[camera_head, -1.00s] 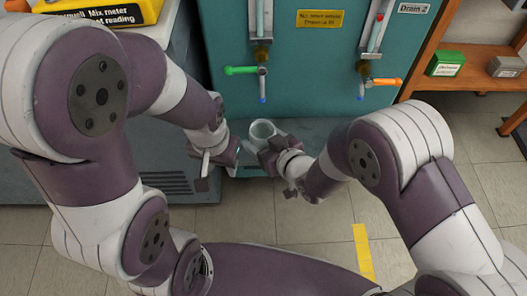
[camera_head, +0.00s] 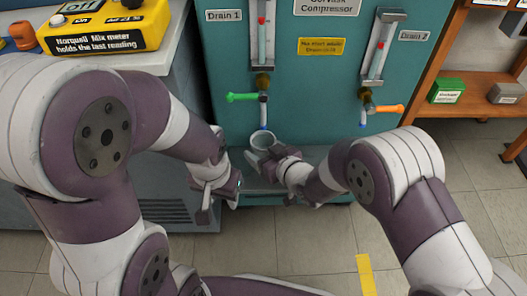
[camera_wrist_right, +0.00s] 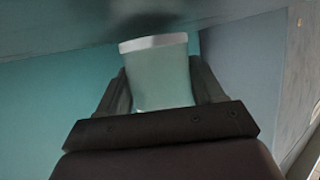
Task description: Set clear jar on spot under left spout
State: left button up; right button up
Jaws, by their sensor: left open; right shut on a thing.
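The clear jar (camera_head: 262,140) is under the left spout (camera_head: 263,122), close below its blue tip, in the head view. My right gripper (camera_head: 274,155) is shut on the jar from the front right. In the right wrist view the jar (camera_wrist_right: 160,78) sits between the two fingers of the gripper (camera_wrist_right: 165,95), with its pale rim showing. Whether the jar's base touches the shelf (camera_head: 245,186) is hidden. My left gripper (camera_head: 222,200) is open and empty, left of the jar and in front of the grey cabinet.
A right spout (camera_head: 363,118) with an orange handle (camera_head: 385,109) hangs on the teal cabinet (camera_head: 320,82). A green handle (camera_head: 243,97) sits above the left spout. A yellow meter (camera_head: 105,28) stands on the left counter. A wooden shelf (camera_head: 480,82) with small boxes is at right.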

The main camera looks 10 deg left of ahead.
jog(key=shift+f, duration=0.35)
dwell(0.3)
jog(key=o, duration=1.2)
jog(key=shift+c, duration=0.2)
jog(key=shift+s+d+r, duration=0.2)
jog(key=shift+d+r, duration=0.05)
jog(key=p+v, duration=0.6)
jog(key=v, duration=0.6)
jog(key=shift+f, duration=0.15)
